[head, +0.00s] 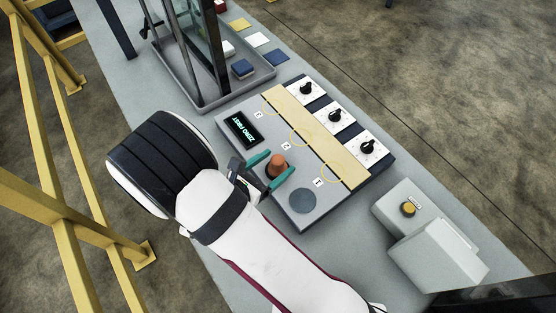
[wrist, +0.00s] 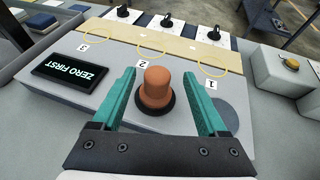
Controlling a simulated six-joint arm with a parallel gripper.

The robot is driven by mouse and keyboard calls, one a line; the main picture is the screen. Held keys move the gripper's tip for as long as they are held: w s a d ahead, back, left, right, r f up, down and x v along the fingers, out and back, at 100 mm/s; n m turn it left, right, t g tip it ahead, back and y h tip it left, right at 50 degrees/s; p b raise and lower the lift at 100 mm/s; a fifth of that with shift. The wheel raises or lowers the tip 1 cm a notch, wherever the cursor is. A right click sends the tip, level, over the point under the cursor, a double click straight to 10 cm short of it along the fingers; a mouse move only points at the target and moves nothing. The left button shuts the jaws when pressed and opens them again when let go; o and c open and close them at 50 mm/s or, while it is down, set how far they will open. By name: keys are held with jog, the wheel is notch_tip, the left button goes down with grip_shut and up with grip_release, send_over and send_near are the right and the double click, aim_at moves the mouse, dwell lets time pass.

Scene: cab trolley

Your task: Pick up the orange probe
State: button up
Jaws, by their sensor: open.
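The orange probe (head: 277,165) stands upright in a dark round base on the grey panel in the head view. It also shows in the wrist view (wrist: 156,88), near the middle, with a black ring around its foot. My gripper (head: 269,170) has teal fingers and is open, with one finger on each side of the probe. In the wrist view the gripper (wrist: 163,92) shows gaps between the probe and both fingers. The probe's lower side is partly hidden by a finger in the head view.
The panel (head: 312,215) has a display (head: 243,129) reading ZERO FIRST, a dark disc (head: 303,201), yellow rings marked 1 to 3, and black knobs (head: 367,147). A tray (head: 262,84) with a rack lies at the back. A grey box with a yellow button (head: 408,209) stands right.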

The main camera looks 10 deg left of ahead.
jog(key=x, duration=0.5)
jog(key=shift+a+f, duration=0.15)
jog(key=shift+f, duration=0.1)
grip_shut()
